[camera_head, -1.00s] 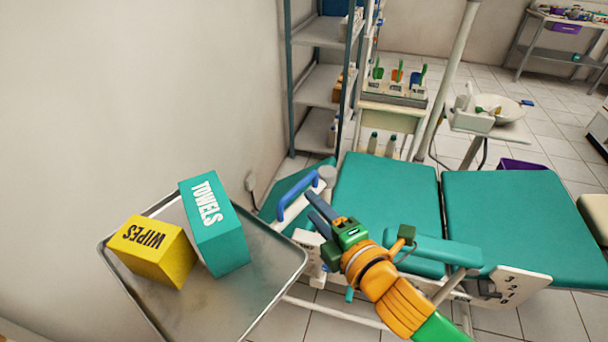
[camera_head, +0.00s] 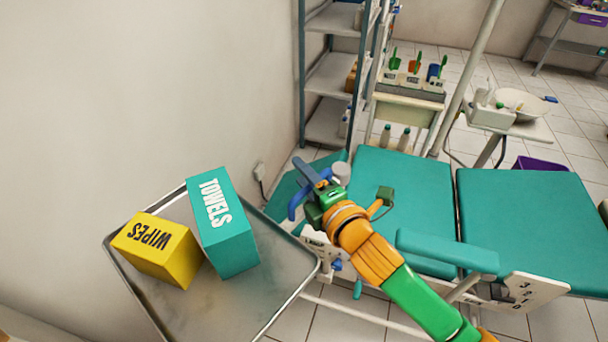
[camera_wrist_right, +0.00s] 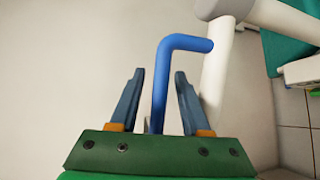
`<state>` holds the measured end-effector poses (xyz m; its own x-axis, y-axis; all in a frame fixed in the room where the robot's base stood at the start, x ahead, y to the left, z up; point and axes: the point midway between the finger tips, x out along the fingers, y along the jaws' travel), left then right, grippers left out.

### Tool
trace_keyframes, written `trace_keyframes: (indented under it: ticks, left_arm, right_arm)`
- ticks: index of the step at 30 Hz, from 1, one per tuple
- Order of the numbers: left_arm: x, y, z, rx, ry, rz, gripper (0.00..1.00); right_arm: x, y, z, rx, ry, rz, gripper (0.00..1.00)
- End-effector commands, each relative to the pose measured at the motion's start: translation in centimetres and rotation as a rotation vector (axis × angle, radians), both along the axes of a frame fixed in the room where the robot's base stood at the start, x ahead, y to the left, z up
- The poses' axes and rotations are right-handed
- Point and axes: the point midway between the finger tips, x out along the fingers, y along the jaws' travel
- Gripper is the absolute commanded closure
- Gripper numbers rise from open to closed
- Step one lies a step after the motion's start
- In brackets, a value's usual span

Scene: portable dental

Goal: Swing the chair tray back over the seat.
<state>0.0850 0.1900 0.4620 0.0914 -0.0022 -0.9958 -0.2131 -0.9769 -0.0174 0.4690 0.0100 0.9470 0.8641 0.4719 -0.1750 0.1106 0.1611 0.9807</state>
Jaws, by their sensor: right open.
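The chair tray (camera_head: 276,299) is a metal tray at the left, out beside the teal seat (camera_head: 405,190). It carries a yellow WIPES box (camera_head: 155,250) and a teal TOWELS box (camera_head: 222,222). A blue handle (camera_head: 296,203) stands near the tray's right corner, partly hidden by my right gripper (camera_head: 308,176). In the right wrist view the blue bent handle (camera_wrist_right: 160,85) lies between the two open fingers of my right gripper (camera_wrist_right: 155,90), with a gap on each side. A white post (camera_wrist_right: 216,75) is beside it. My left gripper is not in view.
A teal armrest (camera_head: 447,251) lies right of my right arm. A metal shelf (camera_head: 330,75) and a small cabinet with tools (camera_head: 407,100) stand behind the chair. A slanted pale pole (camera_head: 470,75) rises behind the seat.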

Motion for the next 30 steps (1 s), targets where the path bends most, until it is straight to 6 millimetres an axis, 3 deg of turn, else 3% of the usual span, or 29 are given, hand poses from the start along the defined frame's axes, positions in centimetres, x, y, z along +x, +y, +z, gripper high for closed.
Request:
trace_keyframes:
  ticks: [1,5,6,30]
  left_arm:
    - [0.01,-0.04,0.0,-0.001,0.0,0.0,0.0]
    - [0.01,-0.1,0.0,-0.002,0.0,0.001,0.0]
    - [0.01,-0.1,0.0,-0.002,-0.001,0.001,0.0]
    - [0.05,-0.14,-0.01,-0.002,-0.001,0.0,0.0]
  right_arm:
    - [0.0,-0.01,-0.01,0.0,0.0,0.0,0.61]
    - [-0.01,-0.02,-0.02,0.0,0.0,0.0,0.96]
    - [-0.01,-0.02,-0.02,0.0,0.001,0.0,1.0]
    - [-0.01,-0.04,-0.02,0.0,0.001,-0.001,1.0]
